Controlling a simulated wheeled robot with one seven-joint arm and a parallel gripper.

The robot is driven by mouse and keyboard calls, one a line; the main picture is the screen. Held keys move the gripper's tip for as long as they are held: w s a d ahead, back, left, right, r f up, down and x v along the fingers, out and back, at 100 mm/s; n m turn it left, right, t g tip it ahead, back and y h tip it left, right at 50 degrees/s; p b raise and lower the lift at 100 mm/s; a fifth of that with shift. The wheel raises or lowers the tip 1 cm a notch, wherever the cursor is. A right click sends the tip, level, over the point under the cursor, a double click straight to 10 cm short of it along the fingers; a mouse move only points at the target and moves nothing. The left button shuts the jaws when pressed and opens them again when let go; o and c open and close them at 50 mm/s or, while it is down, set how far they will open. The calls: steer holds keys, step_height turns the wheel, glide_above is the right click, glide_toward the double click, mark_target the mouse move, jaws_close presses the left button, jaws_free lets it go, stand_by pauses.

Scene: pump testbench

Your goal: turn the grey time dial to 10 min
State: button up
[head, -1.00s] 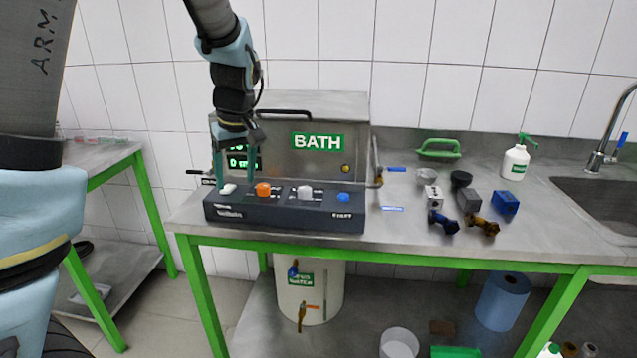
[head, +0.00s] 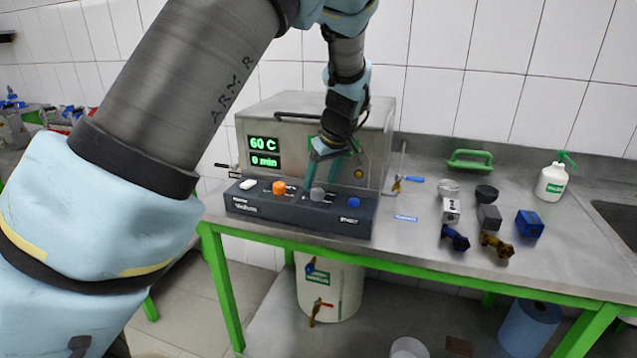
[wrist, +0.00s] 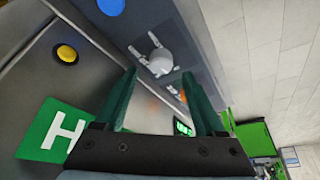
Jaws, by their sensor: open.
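The grey time dial (head: 317,195) sits on the dark control panel (head: 270,208) in front of the bath (head: 368,125), between the orange dial (head: 279,188) and the blue button (head: 354,202). In the wrist view the grey dial (wrist: 160,62) shows pale, beyond the fingertips. My gripper (head: 321,186) is open, with its two teal fingers just above and behind the grey dial. The wrist view shows the gap between the fingers (wrist: 160,75) empty. I cannot tell whether a finger touches the dial. The display (head: 264,152) reads 60 C and 0 min.
A white switch (head: 248,184) is at the panel's left end. A yellow button (wrist: 66,53) is on the bath front. Right of the bath lie a blue-handled valve (head: 412,179), a blue block (head: 529,223), several fittings and a white bottle (head: 551,182).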

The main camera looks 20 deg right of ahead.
mark_target(317, 190)
steer(key=shift+p+x, duration=0.3)
steer(key=shift+x, duration=1.3)
jaws_close()
